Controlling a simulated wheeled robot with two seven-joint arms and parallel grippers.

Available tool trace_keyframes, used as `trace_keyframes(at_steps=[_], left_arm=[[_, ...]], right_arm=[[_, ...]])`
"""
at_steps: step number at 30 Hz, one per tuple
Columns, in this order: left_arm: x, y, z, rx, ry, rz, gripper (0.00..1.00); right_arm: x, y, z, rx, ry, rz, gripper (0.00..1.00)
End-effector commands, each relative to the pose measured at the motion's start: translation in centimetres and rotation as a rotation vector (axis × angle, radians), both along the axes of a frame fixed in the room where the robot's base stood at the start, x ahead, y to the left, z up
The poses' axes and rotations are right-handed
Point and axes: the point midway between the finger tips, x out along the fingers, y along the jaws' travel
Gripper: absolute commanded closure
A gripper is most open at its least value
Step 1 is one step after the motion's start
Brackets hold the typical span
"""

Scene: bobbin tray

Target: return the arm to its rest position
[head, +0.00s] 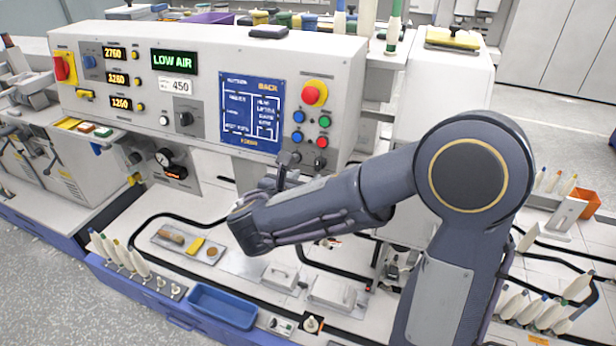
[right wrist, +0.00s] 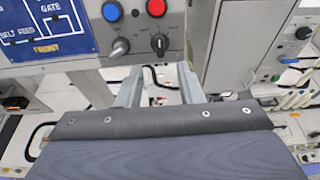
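My right arm reaches in from the right of the head view, bent at the elbow, with its forearm across the middle in front of the machine. My right gripper (right wrist: 160,82) shows its two grey fingers apart in the right wrist view, with nothing held between them. In the head view the gripper (head: 285,170) is mostly hidden behind my wrist, below the control panel (head: 250,108). In the right wrist view the fingers point toward the space under the panel's knobs (right wrist: 140,46). My left gripper is not in view.
A blue tray (head: 222,306) lies empty at the front. White bobbins stand in a rack (head: 158,287) to its left, and more bobbins (head: 535,310) are at the right. A grey plate (head: 162,241) holds small parts. An orange bin (head: 583,203) stands at far right.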

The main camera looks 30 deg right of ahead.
Motion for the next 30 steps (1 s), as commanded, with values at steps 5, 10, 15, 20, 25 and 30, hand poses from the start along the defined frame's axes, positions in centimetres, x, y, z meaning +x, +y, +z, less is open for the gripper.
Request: trace_keyframes(at_steps=[5,10,15,20,25,30], left_arm=[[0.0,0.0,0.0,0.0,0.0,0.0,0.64],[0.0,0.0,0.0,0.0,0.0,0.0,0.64],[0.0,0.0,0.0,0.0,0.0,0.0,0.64],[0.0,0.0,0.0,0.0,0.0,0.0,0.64],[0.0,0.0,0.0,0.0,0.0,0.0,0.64],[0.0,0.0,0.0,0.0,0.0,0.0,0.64]], right_arm=[[0.0,0.0,0.0,0.0,0.0,0.0,0.66],[0.0,0.0,0.0,0.0,0.0,0.0,0.66],[-0.4,-0.3,-0.1,0.02,-0.002,-0.016,0.66],[-4.7,-3.7,-1.6,0.27,-0.033,-0.208,0.66],[-14.6,-5.6,-5.5,0.846,-0.175,-0.677,0.66],[-21.7,-1.4,-7.7,1.436,-0.392,-1.2,0.66]])
